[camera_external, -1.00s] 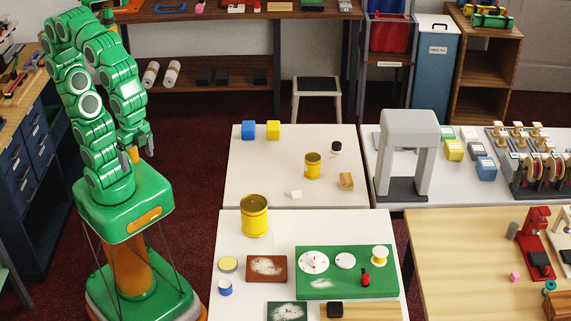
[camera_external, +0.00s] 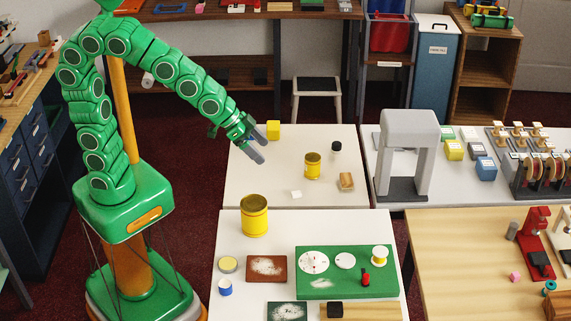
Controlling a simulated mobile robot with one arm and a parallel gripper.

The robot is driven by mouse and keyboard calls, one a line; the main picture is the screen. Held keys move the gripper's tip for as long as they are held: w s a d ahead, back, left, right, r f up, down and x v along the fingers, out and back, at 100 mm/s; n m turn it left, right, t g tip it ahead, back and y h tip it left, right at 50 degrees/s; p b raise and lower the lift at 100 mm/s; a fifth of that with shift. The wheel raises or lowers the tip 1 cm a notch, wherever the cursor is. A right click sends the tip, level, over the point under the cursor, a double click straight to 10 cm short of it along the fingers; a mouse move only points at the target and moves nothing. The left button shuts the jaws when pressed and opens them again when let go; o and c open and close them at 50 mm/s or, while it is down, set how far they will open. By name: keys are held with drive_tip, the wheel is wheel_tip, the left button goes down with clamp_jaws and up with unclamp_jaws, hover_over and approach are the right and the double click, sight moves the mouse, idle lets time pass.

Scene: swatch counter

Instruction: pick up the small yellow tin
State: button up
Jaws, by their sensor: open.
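The small yellow tin (camera_external: 313,166) stands upright on the far white table, near its middle. A larger yellow tin (camera_external: 254,216) stands on the near white table, in front and to the left. My gripper (camera_external: 262,145) is open and empty above the left part of the far table. It is to the left of the small tin and apart from it, with its fingers pointing right and down.
On the far table, a yellow cube (camera_external: 273,130) is near my gripper, a black-topped jar (camera_external: 336,147) is behind the small tin, and a wooden block (camera_external: 346,181) and a white block (camera_external: 296,194) are near it. A grey arch-shaped stand (camera_external: 407,150) rises to the right.

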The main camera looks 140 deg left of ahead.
drive_tip(key=s+a+n+y, duration=0.2)
drive_tip(key=a+y, duration=0.2)
drive_tip(key=a, duration=0.9)
drive_tip(key=r+n+g+y, duration=0.1)
drive_tip(key=r+n+y, duration=0.1)
drive_tip(key=n+y, duration=0.15)
hover_over(313, 157)
drive_tip(key=s+d, duration=0.2)
drive_tip(key=d, duration=0.3)
wheel_tip(313, 157, down, 24)
drive_tip(key=shift+s+f, duration=0.1)
drive_tip(key=shift+f, duration=0.05)
drive_tip(key=shift+x, duration=3.95)
drive_tip(key=shift+s+f, duration=0.1)
drive_tip(key=shift+f, duration=0.05)
drive_tip(key=shift+c, duration=0.2)
drive_tip(key=c, duration=1.2)
drive_tip(key=shift+r, duration=0.25)
